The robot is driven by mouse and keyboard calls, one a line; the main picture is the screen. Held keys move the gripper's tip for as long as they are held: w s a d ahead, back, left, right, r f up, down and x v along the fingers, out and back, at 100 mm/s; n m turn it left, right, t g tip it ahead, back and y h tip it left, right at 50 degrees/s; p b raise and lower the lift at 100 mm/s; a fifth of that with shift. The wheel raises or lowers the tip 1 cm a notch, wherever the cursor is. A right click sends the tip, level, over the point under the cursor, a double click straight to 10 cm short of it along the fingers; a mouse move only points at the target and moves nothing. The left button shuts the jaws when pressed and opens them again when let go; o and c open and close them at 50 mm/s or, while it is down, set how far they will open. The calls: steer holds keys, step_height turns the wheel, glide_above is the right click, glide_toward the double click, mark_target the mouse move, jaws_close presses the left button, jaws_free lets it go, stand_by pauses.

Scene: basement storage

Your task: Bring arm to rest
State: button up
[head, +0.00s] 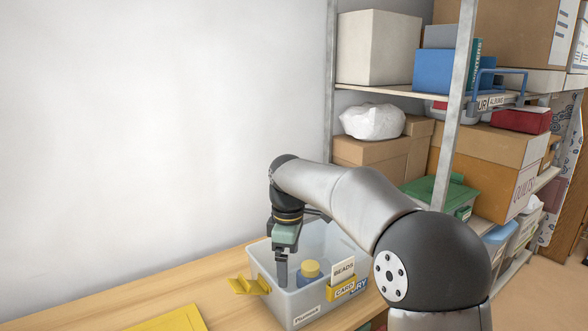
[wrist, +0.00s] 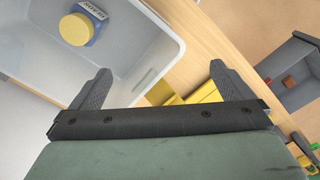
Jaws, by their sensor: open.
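My gripper (head: 281,268) hangs pointing down at the left end of a clear plastic bin (head: 303,301) on the wooden bench. In the wrist view my gripper (wrist: 160,82) is open, its two dark fingers spread wide with nothing held between them. The bin's rim (wrist: 165,62) passes between the fingers in that view. A jar with a yellow lid (head: 311,270) stands inside the bin; it also shows in the wrist view (wrist: 78,27), apart from the fingers. My arm is bent over the bench and hides part of the bin's right side.
Yellow clips (head: 250,286) are at the bin's left end. Labelled cards (head: 343,272) are at its right front. A yellow item (head: 168,320) lies on the bench (head: 225,300) at the lower left. A loaded metal shelf (head: 425,92) stands at right. The wall side at left is clear.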

steer(key=s, duration=0.2)
steer(key=shift+s+d+r+m, duration=0.2)
steer(key=shift+s+d+m, duration=0.1)
steer(key=shift+m, duration=0.1)
steer(key=s+d+f+m, duration=0.2)
steer(key=s+d+m, duration=0.2)
steer(key=s, duration=0.5)
steer(key=s+d+f+m+p, duration=0.1)
steer(key=s+d+f+m, duration=0.2)
steer(key=s, duration=0.6)
steer(key=s+d+f+m, duration=0.3)
steer(key=s+d+m, duration=0.4)
steer(key=s, duration=0.2)
steer(key=shift+s+d+f+m, duration=0.25)
steer(key=shift+s+m, duration=0.05)
steer(key=shift+s, duration=0.1)
step_height(320, 180, down, 25)
steer(key=d+b, duration=0.1)
steer(key=b, duration=2.2)
steer(key=shift+s+f+g, duration=0.15)
steer(key=shift+g, duration=0.15)
steer(key=shift+d, duration=0.1)
